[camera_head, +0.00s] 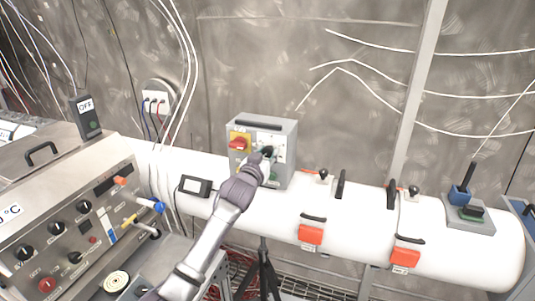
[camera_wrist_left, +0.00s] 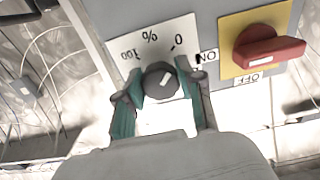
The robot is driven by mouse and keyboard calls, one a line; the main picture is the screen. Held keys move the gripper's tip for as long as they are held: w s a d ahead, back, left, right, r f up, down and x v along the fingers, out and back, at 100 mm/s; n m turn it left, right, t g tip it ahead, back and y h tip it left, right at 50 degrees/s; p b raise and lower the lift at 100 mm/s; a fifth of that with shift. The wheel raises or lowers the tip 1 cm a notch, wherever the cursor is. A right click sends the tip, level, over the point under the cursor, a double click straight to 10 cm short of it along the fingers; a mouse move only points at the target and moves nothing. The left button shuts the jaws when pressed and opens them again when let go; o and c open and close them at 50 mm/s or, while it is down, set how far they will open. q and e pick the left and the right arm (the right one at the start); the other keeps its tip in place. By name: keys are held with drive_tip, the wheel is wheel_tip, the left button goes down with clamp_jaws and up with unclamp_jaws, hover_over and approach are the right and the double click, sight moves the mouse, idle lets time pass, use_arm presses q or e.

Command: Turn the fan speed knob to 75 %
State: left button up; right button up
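The fan speed knob (camera_wrist_left: 161,82) is a dark round knob with a white pointer mark, on a white scale plate (camera_wrist_left: 138,48) marked 0, % and 100. Its mark points roughly toward the 0. My left gripper (camera_wrist_left: 160,84) has one teal-padded finger on each side of the knob and appears closed on it. In the head view, my left gripper (camera_head: 266,157) is at the front of a grey control box (camera_head: 284,126) and hides most of the knob. My right gripper is in neither view.
A red rotary switch (camera_wrist_left: 268,47) on a yellow plate, labelled ON and OFF, sits beside the scale. The box stands on a white tube (camera_head: 350,224) with orange-tagged latches. A steel panel (camera_head: 70,220) with several knobs is at left. A black tripod (camera_head: 263,272) stands below.

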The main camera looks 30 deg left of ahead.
use_arm(q)
drive_tip(key=c, duration=0.3)
drive_tip(key=shift+m, duration=0.3)
